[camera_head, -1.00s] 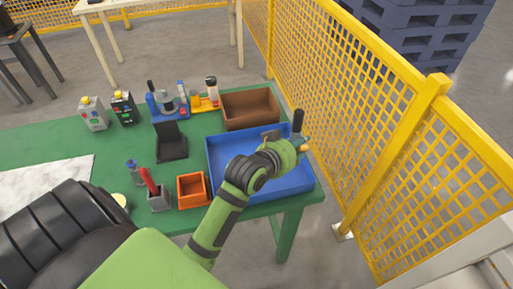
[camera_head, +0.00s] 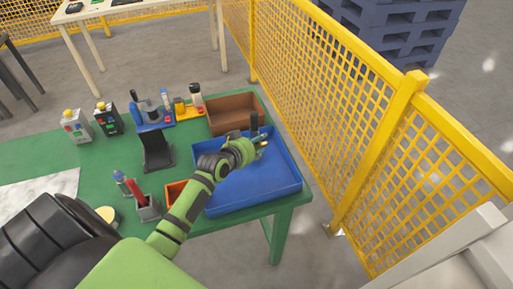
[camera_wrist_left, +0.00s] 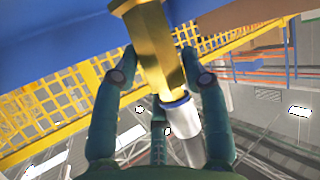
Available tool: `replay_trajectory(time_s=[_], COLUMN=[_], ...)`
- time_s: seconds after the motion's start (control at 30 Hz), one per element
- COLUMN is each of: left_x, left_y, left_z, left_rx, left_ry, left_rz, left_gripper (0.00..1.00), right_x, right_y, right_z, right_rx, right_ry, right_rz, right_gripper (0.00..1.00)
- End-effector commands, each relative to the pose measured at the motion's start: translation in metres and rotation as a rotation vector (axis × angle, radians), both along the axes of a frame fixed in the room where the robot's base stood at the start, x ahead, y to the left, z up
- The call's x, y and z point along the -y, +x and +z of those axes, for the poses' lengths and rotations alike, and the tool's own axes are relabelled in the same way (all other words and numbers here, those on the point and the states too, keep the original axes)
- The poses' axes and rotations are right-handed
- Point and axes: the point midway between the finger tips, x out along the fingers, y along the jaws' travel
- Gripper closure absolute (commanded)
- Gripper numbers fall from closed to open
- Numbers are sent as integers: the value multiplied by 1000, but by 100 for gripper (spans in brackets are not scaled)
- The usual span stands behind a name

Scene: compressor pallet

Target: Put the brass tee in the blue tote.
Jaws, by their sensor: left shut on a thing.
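The brass tee (camera_wrist_left: 157,48) shows in the left wrist view as a gold, faceted piece running up between the fingers of my left gripper (camera_wrist_left: 165,76). A blue ring and a pale cylinder are at its lower end. In the head view my left gripper (camera_head: 258,146) is shut on it over the far part of the blue tote (camera_head: 270,188); only a small yellowish bit of the tee shows there. I cannot tell its exact height above the tote. The visible tote floor looks empty; my forearm hides its left part. My right gripper is not in view.
A brown bin (camera_head: 235,114) stands right behind the tote. An orange bin (camera_head: 174,193) is at its left, partly behind my arm. A black stand (camera_head: 156,150) and several devices fill the green table (camera_head: 105,163). A yellow mesh fence (camera_head: 385,150) runs along the right.

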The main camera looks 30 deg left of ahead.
Motion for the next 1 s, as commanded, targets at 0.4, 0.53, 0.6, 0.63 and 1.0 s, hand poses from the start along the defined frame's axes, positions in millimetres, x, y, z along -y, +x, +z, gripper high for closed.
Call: replay_trajectory(time_s=[0.4,0.53,0.6,0.63,1.0], left_x=[1,1,1,1,1], left_y=[0,0,-1,-1,-1], left_z=[-25,-28,-29,-29,-26], left_rx=[3,3,-2,-2,-1], left_ry=[0,1,0,0,0], left_rz=[0,0,0,0,0], left_gripper=[100,100,40,32,32], right_x=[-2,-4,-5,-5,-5], right_y=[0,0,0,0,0], right_z=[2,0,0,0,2], right_rx=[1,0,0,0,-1], right_ry=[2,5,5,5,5], right_rz=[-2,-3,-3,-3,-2], right_gripper=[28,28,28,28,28])
